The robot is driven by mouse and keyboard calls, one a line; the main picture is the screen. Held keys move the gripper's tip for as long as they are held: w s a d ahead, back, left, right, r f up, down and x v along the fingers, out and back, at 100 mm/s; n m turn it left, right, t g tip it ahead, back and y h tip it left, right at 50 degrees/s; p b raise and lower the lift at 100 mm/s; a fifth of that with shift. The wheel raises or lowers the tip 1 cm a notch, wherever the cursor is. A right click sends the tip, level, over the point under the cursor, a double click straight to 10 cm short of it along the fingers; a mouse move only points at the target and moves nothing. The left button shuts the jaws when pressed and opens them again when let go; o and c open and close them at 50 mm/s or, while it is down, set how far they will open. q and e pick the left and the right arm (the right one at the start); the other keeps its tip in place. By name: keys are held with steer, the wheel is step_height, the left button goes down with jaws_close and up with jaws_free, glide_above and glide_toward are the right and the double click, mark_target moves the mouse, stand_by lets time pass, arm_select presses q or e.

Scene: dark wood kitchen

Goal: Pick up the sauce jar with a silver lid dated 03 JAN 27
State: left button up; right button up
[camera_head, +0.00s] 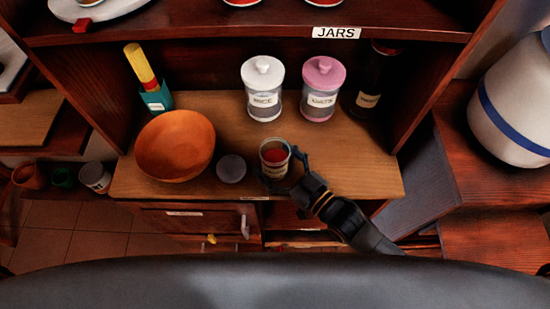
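A small glass jar (274,158) with red contents and a pale label stands near the front edge of the wooden counter. The print on its label is too small to read. My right gripper (281,167) reaches in from the lower right, with its two fingers spread at the near and right sides of this jar. I cannot tell whether they press on it. A round grey top (231,167), possibly a silver lid, is just left of the jar; no date on it is readable. My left gripper is not in view.
An orange-brown bowl (175,145) stands at the left of the counter. White-lidded (263,90) and pink-lidded (321,90) canisters and a dark bottle (369,85) stand behind, below the shelf labelled JARS (337,33). Free counter lies between the bowl and canisters.

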steer(key=c, duration=1.3)
steer(key=shift+r, duration=0.15)
